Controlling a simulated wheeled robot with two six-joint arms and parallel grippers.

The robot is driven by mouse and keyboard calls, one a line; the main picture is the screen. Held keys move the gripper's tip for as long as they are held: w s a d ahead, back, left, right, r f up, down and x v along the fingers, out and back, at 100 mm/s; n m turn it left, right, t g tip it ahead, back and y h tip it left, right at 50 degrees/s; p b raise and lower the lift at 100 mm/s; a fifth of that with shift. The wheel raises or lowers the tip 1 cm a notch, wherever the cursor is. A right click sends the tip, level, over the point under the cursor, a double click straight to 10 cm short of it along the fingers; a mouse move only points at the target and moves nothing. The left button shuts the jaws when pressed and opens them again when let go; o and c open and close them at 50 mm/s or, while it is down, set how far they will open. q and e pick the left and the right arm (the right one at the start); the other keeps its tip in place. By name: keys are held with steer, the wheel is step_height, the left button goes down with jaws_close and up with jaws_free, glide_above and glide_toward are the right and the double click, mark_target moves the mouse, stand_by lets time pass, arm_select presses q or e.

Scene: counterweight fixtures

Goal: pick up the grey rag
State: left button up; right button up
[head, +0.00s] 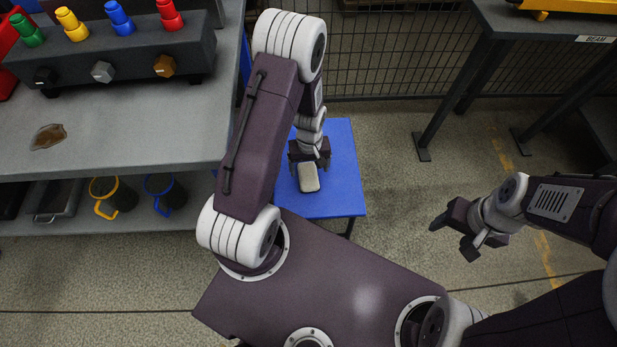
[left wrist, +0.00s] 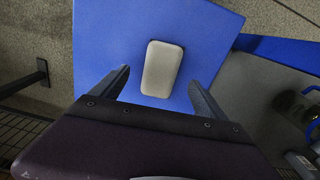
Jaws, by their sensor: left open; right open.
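The grey rag (head: 309,178) shows as a pale grey, rounded oblong pad lying flat on a small blue table (head: 340,190). My left gripper (head: 309,165) is open and points down at the table, at the far end of the rag in the head view. In the left wrist view the rag (left wrist: 162,68) lies between the lines of the two open fingers, with blue tabletop showing on both sides. The fingers do not appear to touch it; their height above it is hard to tell. My right gripper (head: 453,238) is open and empty, over the floor at the right.
A dark table (head: 545,40) stands at the back right. Mesh fencing is behind.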

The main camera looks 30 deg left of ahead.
mark_target(309, 177)
arm_select(q)
step_height(309, 177, down, 5)
steer(key=shift+s+b, duration=0.1)
steer(key=shift+b, duration=0.9)
steer(key=shift+r, duration=0.1)
steer(key=shift+c, duration=1.4)
steer(key=c, duration=1.2)
steer(key=shift+r+p, duration=0.4)
steer(key=shift+r, duration=0.2)
step_height(309, 177, up, 3)
steer(key=shift+p, duration=0.75)
steer(key=s+d+r+p, duration=0.2)
steer(key=s, duration=0.1)
steer(key=s+d+r+p, duration=0.2)
steer(key=s, duration=0.1)
steer(key=s+d+r+p, duration=0.2)
steer(key=s+d+r, duration=0.1)
steer(key=shift+s, duration=0.3)
